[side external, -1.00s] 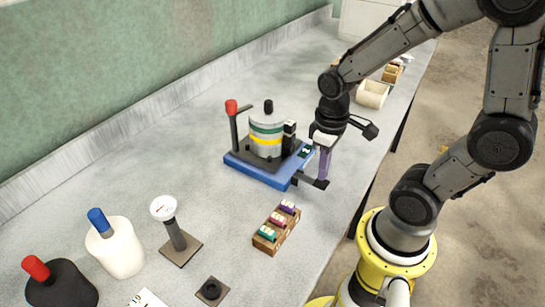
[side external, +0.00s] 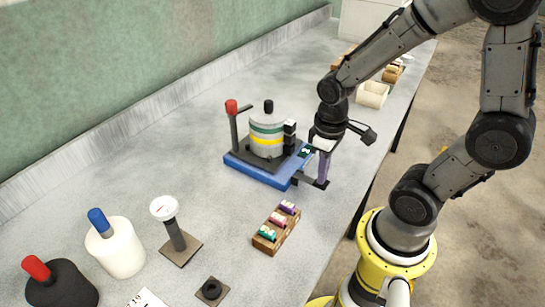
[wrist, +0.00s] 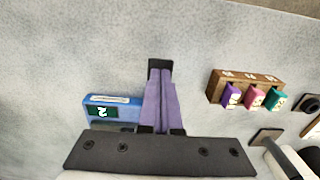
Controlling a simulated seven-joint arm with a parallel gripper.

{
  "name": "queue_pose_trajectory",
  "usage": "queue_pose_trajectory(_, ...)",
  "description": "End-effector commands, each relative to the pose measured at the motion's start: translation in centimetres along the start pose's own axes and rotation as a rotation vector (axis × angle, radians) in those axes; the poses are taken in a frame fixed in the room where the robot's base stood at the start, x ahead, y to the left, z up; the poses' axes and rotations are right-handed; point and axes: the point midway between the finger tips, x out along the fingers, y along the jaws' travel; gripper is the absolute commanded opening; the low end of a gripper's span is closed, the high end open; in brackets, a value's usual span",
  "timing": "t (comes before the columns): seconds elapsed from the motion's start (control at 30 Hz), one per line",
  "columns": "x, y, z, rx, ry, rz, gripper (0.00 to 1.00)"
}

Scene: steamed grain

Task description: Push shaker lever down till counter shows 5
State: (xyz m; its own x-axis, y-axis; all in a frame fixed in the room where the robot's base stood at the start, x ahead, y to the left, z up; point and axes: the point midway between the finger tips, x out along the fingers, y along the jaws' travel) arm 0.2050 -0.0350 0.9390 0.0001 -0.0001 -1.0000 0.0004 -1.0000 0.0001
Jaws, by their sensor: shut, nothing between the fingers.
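The shaker has a blue base (side external: 262,172) carrying a round stack of sieves (side external: 266,138) with green and yellow bands. Its black lever (side external: 307,181) sticks out at the front right of the base. In the wrist view, the counter (wrist: 103,111) on the blue base appears upside down and seems to read 2. My gripper (side external: 322,178) is shut and empty, its purple fingers pointing down at the lever's outer end. In the wrist view, the shut fingertips (wrist: 160,75) overlap the dark lever pad (wrist: 160,64). I cannot tell whether they touch it.
A wooden rack (side external: 276,231) with several coloured blocks stands in front of the shaker. A dial gauge (side external: 164,208) on a post, a white bottle (side external: 116,250) and a black bottle (side external: 62,288) stand at the left front. A cream container (side external: 371,95) is behind my gripper.

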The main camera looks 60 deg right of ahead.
Motion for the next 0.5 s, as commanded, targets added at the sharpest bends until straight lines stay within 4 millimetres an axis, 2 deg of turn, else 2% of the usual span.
queue_pose_trajectory(0.37,1.8,0.0,0.1,0.0,-0.003,-0.001,0.0)
queue_pose_trajectory(0.5,1.3,0.0,0.0,0.0,0.001,0.0,0.0)
